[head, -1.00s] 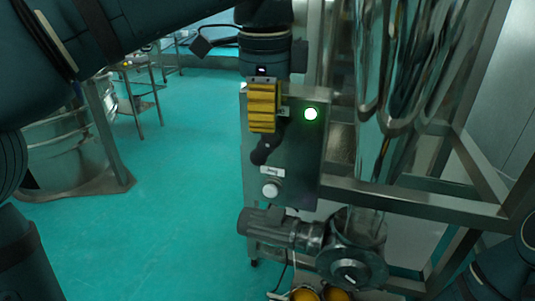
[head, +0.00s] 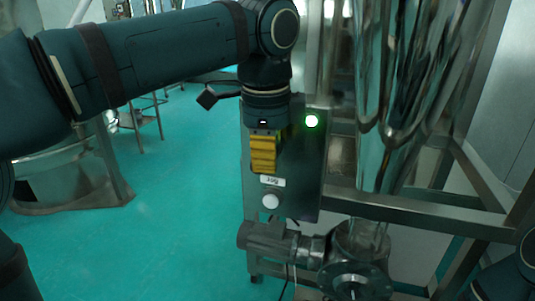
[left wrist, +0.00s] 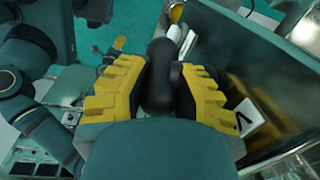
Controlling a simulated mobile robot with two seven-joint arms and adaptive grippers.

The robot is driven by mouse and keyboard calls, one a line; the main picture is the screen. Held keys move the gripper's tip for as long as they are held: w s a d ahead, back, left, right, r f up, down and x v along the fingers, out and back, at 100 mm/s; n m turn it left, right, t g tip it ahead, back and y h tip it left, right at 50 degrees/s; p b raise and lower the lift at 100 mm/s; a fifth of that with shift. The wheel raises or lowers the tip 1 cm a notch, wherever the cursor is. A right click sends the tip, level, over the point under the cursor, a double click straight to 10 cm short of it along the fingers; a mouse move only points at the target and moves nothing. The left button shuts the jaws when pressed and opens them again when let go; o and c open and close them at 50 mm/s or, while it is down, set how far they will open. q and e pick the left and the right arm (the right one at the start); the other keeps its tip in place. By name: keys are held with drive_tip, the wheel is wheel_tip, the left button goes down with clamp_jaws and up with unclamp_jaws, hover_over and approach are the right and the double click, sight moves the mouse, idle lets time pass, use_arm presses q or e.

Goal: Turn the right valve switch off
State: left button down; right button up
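The valve switch (left wrist: 160,78), a black rounded handle, shows in the left wrist view between my yellow fingers. In the head view it is hidden behind my left gripper (head: 263,153), which hangs down in front of the metal control panel (head: 305,172). The fingers are apart, one on each side of the handle. A small gap seems to show on the left side; contact on the right side I cannot tell. My right gripper is not in view.
A labelled white knob (head: 270,201) sits low on the panel. A motor and valve body (head: 355,270) stand below it. Shiny pipes (head: 400,70) and a steel frame (head: 430,205) fill the right. Green floor (head: 180,220) is free at left.

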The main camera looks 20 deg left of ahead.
use_arm(q)
drive_tip(key=shift+f, duration=0.1)
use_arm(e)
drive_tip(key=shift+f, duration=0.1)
use_arm(q)
drive_tip(key=h+b, duration=0.1)
drive_tip(key=h, duration=0.1)
drive_tip(key=shift+a+h, duration=0.1)
drive_tip(key=shift+h, duration=0.3)
drive_tip(key=shift+f+h+b, duration=0.1)
drive_tip(key=shift+h+b, duration=0.6)
drive_tip(key=shift+h, duration=0.1)
drive_tip(key=h+b, duration=0.6)
drive_tip(key=shift+a+f, duration=0.1)
drive_tip(key=shift+a, duration=0.05)
drive_tip(key=shift+r+n+h+b, duration=0.2)
drive_tip(key=shift+n+h+b, duration=0.1)
drive_tip(key=shift+h+b, duration=0.7)
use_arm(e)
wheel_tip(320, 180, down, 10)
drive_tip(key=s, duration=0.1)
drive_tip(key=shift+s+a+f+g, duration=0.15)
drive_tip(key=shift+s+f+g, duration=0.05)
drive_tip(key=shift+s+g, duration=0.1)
use_arm(q)
drive_tip(key=shift+r, duration=0.1)
drive_tip(key=c, duration=1.1)
unclamp_jaws()
